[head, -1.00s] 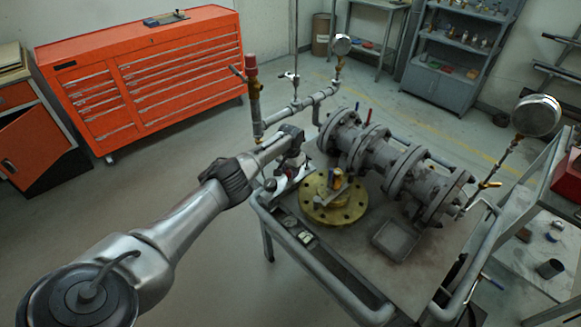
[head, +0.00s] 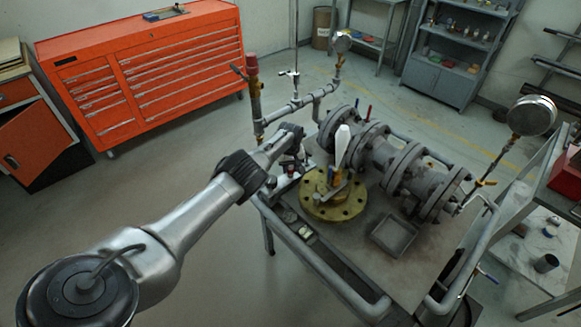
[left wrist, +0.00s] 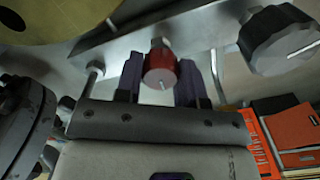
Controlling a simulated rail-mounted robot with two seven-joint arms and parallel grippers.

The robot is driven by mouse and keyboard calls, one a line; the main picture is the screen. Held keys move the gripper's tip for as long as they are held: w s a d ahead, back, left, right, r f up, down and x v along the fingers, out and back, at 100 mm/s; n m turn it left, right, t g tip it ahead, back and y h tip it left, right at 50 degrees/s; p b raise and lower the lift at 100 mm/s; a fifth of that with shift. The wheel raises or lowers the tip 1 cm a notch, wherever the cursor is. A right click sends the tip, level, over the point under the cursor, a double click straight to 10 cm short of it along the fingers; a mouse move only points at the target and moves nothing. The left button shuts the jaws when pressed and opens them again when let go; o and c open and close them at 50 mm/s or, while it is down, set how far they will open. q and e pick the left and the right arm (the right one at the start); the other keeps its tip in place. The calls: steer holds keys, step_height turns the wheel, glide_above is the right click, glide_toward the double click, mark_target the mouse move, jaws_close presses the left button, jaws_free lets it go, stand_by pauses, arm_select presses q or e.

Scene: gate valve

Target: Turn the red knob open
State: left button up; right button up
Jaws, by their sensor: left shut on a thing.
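The red knob (left wrist: 160,66) shows in the left wrist view, with a pale mark on its face. It sits on a short stem on a metal bar (left wrist: 195,22). My left gripper (left wrist: 160,82) has its two dark fingers on either side of the knob and is shut on it. In the head view, my left gripper (head: 292,160) is at the left edge of the cart, beside the brass flange (head: 348,207). Only a small bit of red shows under it there. My right gripper is not in view.
A black knob (left wrist: 276,38) is right of the red one in the left wrist view. Grey flanged pipework (head: 385,160) and a gauge (head: 532,115) stand on the cart. A pale upright piece (head: 342,147) rises above the brass flange. An orange tool cabinet (head: 150,70) stands behind.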

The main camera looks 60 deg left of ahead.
mark_target(290, 167)
arm_select(q)
steer(key=shift+r+n, duration=0.1)
steer(key=shift+n, duration=0.4)
steer(key=o, duration=0.9)
steer(key=shift+r+p, duration=5.45)
steer(key=shift+r, duration=1.45)
